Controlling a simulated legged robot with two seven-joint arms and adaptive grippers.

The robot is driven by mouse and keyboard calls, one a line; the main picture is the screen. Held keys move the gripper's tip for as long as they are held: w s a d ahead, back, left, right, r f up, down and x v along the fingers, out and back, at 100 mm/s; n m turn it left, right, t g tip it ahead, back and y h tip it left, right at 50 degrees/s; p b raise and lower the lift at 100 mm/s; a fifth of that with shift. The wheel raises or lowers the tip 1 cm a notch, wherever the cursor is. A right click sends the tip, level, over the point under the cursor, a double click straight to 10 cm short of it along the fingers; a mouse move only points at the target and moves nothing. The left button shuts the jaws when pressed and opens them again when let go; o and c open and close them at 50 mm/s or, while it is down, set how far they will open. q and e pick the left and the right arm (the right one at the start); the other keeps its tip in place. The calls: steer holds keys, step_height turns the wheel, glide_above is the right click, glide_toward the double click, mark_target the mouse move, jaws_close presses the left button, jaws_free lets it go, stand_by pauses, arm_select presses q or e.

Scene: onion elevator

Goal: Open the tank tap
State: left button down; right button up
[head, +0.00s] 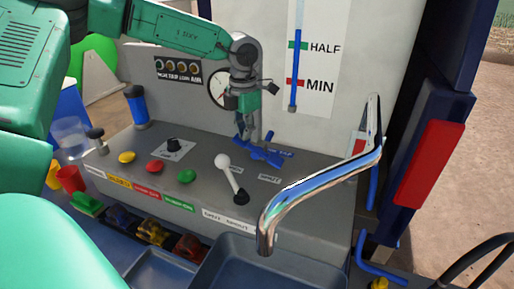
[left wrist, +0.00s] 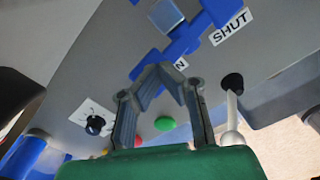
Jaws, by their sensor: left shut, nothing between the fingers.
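The blue tap handle (head: 268,157) sits on top of the grey console (head: 130,148), near white OPEN and SHUT labels. It also shows in the left wrist view (left wrist: 212,18), with the SHUT label (left wrist: 231,26) beside it and a second label partly covered. My left gripper (head: 246,136) is shut and empty. It points down at the left end of the handle, very close to it; I cannot tell whether they touch. My right gripper is not in view.
A white-knobbed lever (head: 230,178) stands in front of the handle. A chrome spout (head: 320,185) curves over the right side. Yellow, red and green buttons (head: 187,176) lie to the left. A round gauge (head: 217,88) and a level tube (head: 296,65) are on the wall behind.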

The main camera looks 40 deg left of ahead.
arm_select(q)
steer(key=shift+f+b, duration=0.3)
steer(key=shift+f, duration=1)
stand_by(0.4)
step_height(320, 180, up, 7)
steer(key=p, duration=0.8)
steer(key=shift+r, duration=0.1)
stand_by(0.4)
